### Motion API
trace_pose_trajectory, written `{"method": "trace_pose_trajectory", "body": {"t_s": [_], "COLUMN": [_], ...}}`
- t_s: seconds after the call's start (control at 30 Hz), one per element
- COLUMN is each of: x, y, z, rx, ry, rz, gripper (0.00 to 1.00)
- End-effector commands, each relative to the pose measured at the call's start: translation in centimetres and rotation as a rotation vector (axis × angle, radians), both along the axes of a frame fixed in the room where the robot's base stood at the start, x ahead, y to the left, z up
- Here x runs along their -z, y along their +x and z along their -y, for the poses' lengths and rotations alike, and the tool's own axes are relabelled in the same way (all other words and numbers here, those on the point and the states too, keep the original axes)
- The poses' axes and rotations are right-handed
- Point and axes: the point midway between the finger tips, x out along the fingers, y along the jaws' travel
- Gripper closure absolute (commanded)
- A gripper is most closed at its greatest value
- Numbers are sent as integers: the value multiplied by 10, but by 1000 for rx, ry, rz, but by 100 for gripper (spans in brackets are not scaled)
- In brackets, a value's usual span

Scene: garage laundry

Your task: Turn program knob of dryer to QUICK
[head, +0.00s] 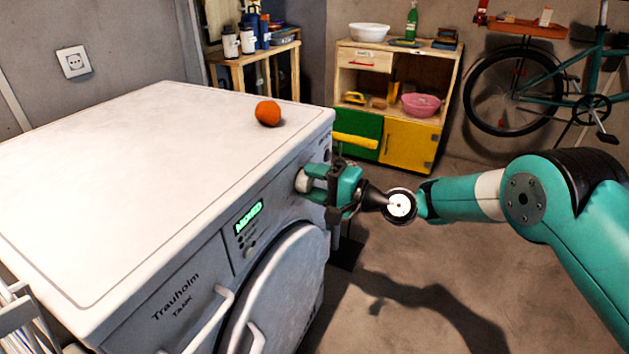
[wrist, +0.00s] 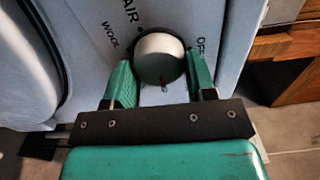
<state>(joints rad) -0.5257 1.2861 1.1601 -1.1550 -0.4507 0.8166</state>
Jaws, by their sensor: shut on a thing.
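The dryer (head: 190,200) is a white front-loading machine on the left in the head view. Its program knob (wrist: 160,56) is a round silver knob, with the labels WOOL, AIR and OFF readable around it in the wrist view. A QUICK label is not visible. The knob also shows at the panel's right end in the head view (head: 302,181). My gripper (wrist: 159,76) is shut on the knob, one finger on each side. The dryer's display (head: 249,217) is lit green and seems to read MIXED.
An orange (head: 268,113) lies on the dryer's top near the back right corner. The round door (head: 280,285) and its handle are below the panel. A wooden cabinet (head: 350,85) and a bicycle (head: 540,90) stand behind. The floor right of the dryer is clear.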

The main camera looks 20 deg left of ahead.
Motion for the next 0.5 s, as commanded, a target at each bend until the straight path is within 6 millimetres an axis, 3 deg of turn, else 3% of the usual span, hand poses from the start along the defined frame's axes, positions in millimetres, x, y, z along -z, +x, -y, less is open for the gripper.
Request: {"method": "trace_pose_trajectory", "body": {"t_s": [0.5], "x": [1], "y": [0], "z": [0], "rx": [3], "ry": [40], "rz": [-484], "gripper": [73]}}
